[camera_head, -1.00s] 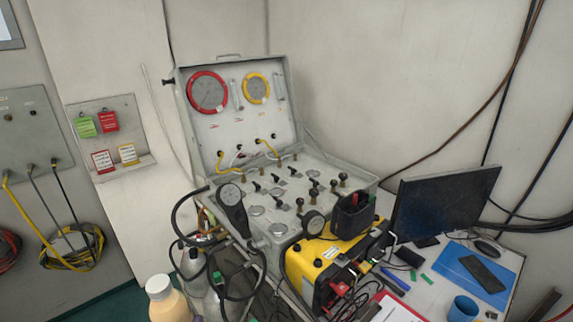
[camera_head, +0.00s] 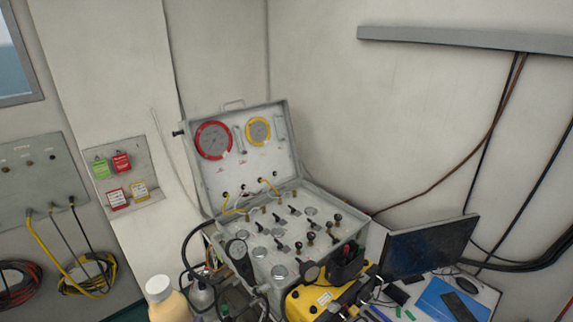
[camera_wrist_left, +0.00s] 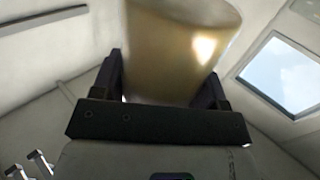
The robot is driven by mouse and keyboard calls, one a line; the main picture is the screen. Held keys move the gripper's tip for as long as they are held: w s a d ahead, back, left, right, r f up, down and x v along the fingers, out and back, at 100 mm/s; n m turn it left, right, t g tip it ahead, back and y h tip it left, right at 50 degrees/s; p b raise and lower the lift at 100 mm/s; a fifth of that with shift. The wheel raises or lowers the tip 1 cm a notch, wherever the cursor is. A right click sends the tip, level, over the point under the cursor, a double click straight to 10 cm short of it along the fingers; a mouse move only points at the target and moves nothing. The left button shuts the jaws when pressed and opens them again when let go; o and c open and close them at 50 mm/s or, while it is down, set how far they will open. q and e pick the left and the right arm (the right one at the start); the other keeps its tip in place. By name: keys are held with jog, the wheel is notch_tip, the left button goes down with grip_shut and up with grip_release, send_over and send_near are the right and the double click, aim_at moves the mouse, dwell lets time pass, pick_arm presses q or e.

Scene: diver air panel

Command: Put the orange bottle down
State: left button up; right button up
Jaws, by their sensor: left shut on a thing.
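The orange bottle (camera_head: 168,304) shows at the bottom edge of the head view, left of centre. It is pale orange with a white cap, upright, and its lower part is cut off. In the left wrist view the bottle (camera_wrist_left: 180,45) is a large tan, shiny body between the two dark fingers of my left gripper (camera_wrist_left: 162,82). The gripper is shut on it. The bottle's base and any surface under it are out of sight. My right gripper is in neither view now.
An open grey air panel case (camera_head: 240,155) with gauges and valves stands centre. A yellow device (camera_head: 310,303), a monitor (camera_head: 428,247) and a blue mat (camera_head: 437,302) are to its right. Hoses crowd the space beside the bottle. Coiled cables (camera_head: 88,275) hang on the left wall.

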aim_at(174, 319)
pick_arm(q)
jog(key=shift+r+p, duration=1.15)
jog(key=shift+r, duration=0.6)
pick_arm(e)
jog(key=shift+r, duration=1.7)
pick_arm(q)
jog(key=shift+d, duration=0.1)
